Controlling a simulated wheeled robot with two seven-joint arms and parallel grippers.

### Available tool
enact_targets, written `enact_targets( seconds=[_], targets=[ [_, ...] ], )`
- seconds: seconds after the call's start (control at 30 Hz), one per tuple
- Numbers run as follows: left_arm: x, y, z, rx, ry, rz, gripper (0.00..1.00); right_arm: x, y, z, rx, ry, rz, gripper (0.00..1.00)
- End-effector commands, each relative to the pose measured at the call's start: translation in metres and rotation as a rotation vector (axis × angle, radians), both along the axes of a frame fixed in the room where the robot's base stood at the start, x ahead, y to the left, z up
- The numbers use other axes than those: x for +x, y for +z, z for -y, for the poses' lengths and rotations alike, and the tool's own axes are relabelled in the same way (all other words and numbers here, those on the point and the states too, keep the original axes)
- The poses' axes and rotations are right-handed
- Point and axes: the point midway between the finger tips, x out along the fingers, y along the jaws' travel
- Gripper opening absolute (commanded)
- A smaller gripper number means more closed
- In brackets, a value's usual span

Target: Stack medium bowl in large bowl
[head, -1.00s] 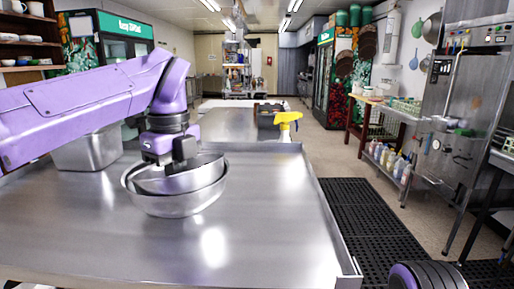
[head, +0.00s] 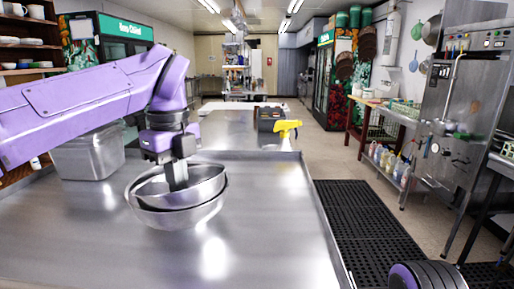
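The large bowl (head: 160,216), shiny steel, stands on the steel counter at left centre in the head view. The medium bowl (head: 205,188), also steel, sits inside the large bowl, tilted, with its rim showing above the large bowl's rim on the right. My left gripper (head: 178,184) points down into the medium bowl. Its fingers show as one narrow dark strip against the bowl, and whether they grip its wall cannot be told.
A steel bin (head: 88,158) stands behind the bowls at the left. A yellow spray bottle (head: 287,130) and a dark caddy (head: 268,117) stand toward the back. The counter (head: 262,225) is clear right of the bowls. Black mats (head: 365,220) cover the floor at right.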

Motion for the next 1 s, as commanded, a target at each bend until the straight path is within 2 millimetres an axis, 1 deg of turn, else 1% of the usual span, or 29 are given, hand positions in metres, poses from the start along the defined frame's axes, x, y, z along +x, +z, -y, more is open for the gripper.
enact_targets(
  seconds=[0.03, 0.8, 0.9, 1.0],
  targets=[
    [0.0, 0.01, 0.0, 0.0, 0.0, 0.0, 0.0, 0.0, 0.009, 0.0, 0.0, 0.0, 0.0, 0.0],
    [0.0, 0.083, 0.0, 0.0, 0.0, 0.001, 0.0, 0.0, 0.077, 0.0, 0.0, 0.0, 0.0, 0.0],
    [0.0, 0.09, 0.0, 0.0, 0.0, 0.001, 0.0, 0.0, 0.084, 0.0, 0.0, 0.0, 0.0, 0.0],
    [0.0, 0.089, 0.0, 0.0, 0.0, 0.0, 0.0, 0.0, 0.083, 0.0, 0.0, 0.0, 0.0, 0.0]
  ],
)
